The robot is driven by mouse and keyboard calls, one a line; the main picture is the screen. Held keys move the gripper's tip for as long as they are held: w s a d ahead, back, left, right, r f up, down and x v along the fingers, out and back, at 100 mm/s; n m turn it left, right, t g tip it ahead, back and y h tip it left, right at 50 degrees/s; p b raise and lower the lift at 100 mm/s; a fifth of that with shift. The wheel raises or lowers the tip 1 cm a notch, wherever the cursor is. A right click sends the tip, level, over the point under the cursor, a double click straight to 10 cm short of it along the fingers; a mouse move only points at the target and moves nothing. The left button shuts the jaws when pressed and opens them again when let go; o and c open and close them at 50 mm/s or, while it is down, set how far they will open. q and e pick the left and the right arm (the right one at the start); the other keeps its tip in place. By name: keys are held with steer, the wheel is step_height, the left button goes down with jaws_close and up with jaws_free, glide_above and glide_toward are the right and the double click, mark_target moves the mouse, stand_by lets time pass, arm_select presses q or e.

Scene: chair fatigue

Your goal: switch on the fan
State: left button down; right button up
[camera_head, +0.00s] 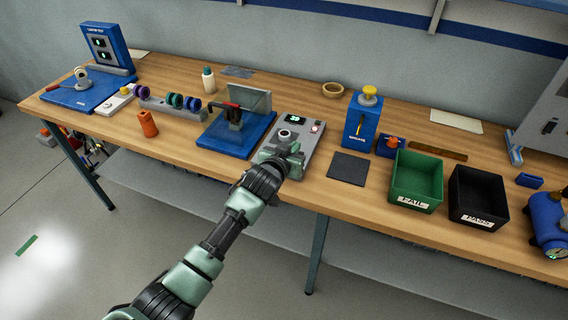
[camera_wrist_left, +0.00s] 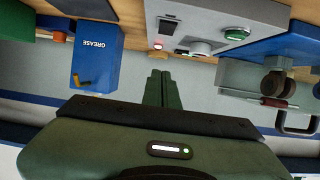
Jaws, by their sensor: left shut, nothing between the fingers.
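I cannot make out a clear fan in either view. My left gripper (camera_head: 293,150) is shut and empty, in front of a grey control box (camera_head: 308,150) on the bench. The box has a lit green display (camera_head: 295,119), a round knob (camera_head: 284,133) and a small red button (camera_head: 315,129). The wrist view appears upside down; there the shut fingers (camera_wrist_left: 158,76) point at the box (camera_wrist_left: 222,15), close to the red button (camera_wrist_left: 158,44). A green button (camera_wrist_left: 237,34) also shows on the box. I cannot tell whether the fingers touch it. My right gripper is out of view.
A blue fixture (camera_head: 235,145) with a clear shield stands left of the box. A dark mat (camera_head: 348,168), a blue grease dispenser (camera_head: 361,122), a green bin (camera_head: 417,180) and a black bin (camera_head: 478,196) stand right. Bare wood shows along the bench's front edge.

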arm_select(q)
steer(key=s+a+b, duration=0.2)
steer(key=s+a, duration=0.1)
steer(key=s, duration=0.6)
steer(key=shift+r, duration=0.25)
